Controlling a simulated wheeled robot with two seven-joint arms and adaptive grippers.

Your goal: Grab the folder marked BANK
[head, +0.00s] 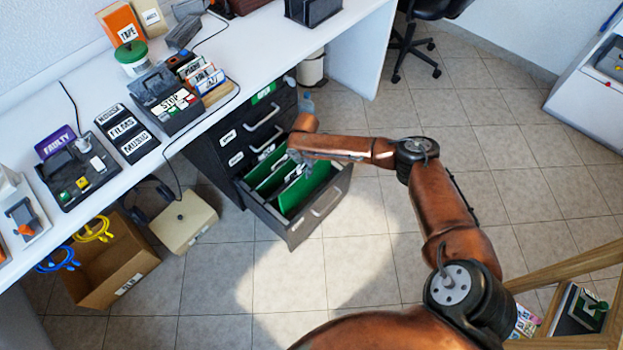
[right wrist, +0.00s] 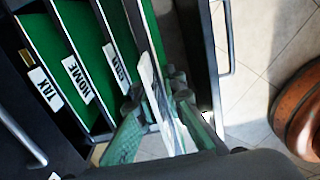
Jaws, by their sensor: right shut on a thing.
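An open drawer (head: 298,232) of the dark filing cabinet holds green folders (head: 310,187). My right gripper (head: 300,160) reaches down into it from above. In the right wrist view, my right gripper (right wrist: 158,112) is shut on an upright folder (right wrist: 158,75) with a pale tab or edge. The word on the held folder cannot be read from this angle. Beside it stand folders labelled TAX (right wrist: 44,88), HOME (right wrist: 76,80) and a third label (right wrist: 118,62) that is unclear. I cannot tell whether the held folder is clear of the drawer floor. My left gripper is not in view.
The drawer's front panel with its handle (head: 326,202) stands close to the gripper. The white desk (head: 235,75) with labelled boxes lies to the left. A cardboard box (head: 118,265) and a beige case (head: 184,220) sit on the floor. The tiled floor in front is clear.

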